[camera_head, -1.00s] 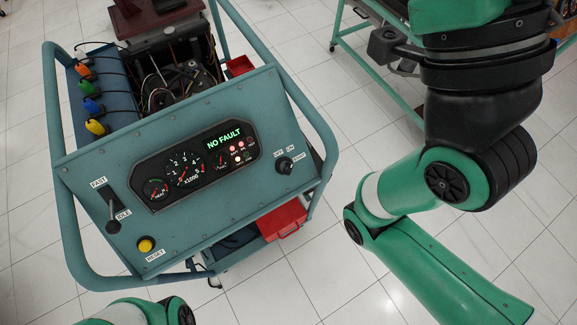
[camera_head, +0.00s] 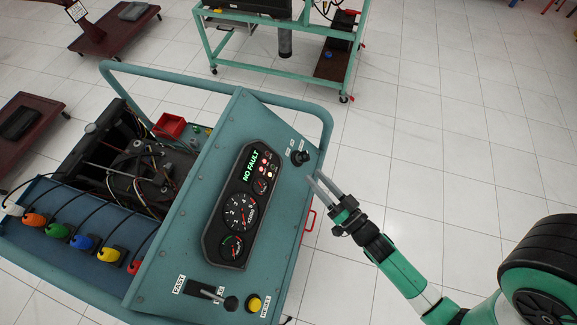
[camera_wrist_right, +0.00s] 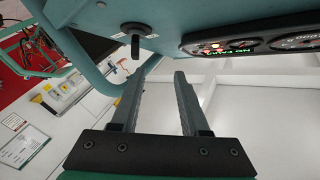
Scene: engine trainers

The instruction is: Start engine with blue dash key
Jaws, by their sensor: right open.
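The blue engine trainer's dash panel (camera_head: 205,200) slopes up in the middle of the head view, with its display reading NO FAULT. The black dash key (camera_head: 299,157) sits in its switch at the panel's upper right corner; it also shows in the right wrist view (camera_wrist_right: 135,42), ahead of the fingers. My right gripper (camera_head: 318,184) is open and empty, just below and right of the key, apart from it. Its two fingers (camera_wrist_right: 156,82) stand apart in the wrist view. My left gripper is not in view.
The gauge cluster (camera_head: 240,205), throttle lever (camera_head: 228,302) and yellow reset button (camera_head: 254,303) are on the same panel. Coloured plugs, including a blue one (camera_head: 83,242), line the trainer's left side. A tubular frame (camera_head: 328,115) rims the panel. Another green stand (camera_head: 350,60) is behind.

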